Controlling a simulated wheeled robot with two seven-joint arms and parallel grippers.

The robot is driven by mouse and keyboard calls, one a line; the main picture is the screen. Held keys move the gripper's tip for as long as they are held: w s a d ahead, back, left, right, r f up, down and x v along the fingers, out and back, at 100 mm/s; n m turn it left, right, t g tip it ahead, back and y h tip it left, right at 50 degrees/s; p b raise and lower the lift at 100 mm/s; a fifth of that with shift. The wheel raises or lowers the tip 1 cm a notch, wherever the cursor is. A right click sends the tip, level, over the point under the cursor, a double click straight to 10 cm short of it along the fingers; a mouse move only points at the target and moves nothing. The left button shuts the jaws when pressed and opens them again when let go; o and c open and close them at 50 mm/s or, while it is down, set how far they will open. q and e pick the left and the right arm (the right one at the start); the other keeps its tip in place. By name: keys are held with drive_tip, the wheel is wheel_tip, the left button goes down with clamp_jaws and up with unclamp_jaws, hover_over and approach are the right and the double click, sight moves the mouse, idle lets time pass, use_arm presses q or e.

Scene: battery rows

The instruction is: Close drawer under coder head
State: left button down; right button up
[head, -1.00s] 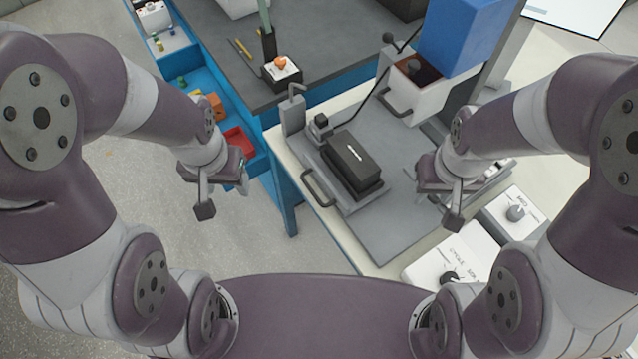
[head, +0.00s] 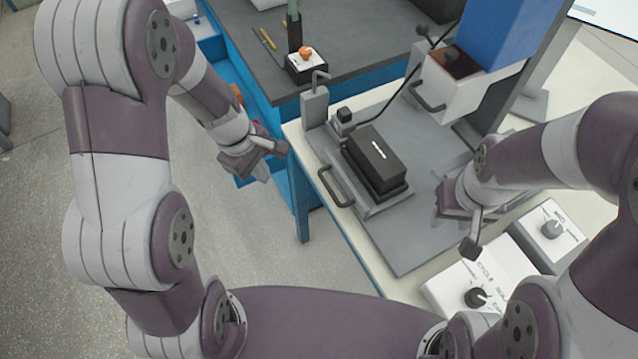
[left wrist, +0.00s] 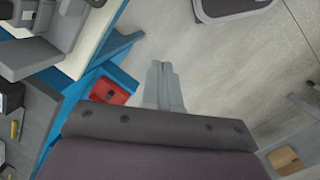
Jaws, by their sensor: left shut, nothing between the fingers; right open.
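The coder stands at the right, with a blue block (head: 505,32) on its column and a white box (head: 448,88) with a dark handle beneath it. In front of them, a grey sliding tray (head: 378,212) with a dark bar handle (head: 335,187) is pulled out over the grey base plate and carries a black block (head: 376,157). I cannot tell whether box or tray is the named drawer. My left gripper (head: 262,172) is shut and empty, left of the tray handle and apart from it; its fingers show in the left wrist view (left wrist: 163,85). My right gripper (head: 498,203) is open, right of the tray; its fingers are partly hidden.
A dial control box (head: 480,285) stands at the front right. A grey bench (head: 370,40) behind carries an orange-button box (head: 306,65). A blue table leg (head: 298,205) is near my left gripper. A red bin (left wrist: 110,90) shows in the left wrist view. Floor at left is open.

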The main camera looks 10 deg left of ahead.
use_arm(q)
drive_tip(key=w+d+n+t+h, duration=0.1)
drive_tip(key=w+n, duration=0.5)
drive_tip(key=n, duration=0.3)
drive_tip(key=w+d+f+n, duration=0.1)
drive_tip(key=w+d+f, duration=0.1)
drive_tip(key=d+f, duration=0.5)
drive_tip(key=shift+w+d+f+n+h+b, duration=0.15)
drive_tip(key=shift+w+f+n+h+b, duration=0.2)
drive_tip(key=shift+f, duration=0.65)
use_arm(e)
drive_tip(key=shift+f, duration=0.75)
use_arm(q)
drive_tip(key=shift+s, duration=0.1)
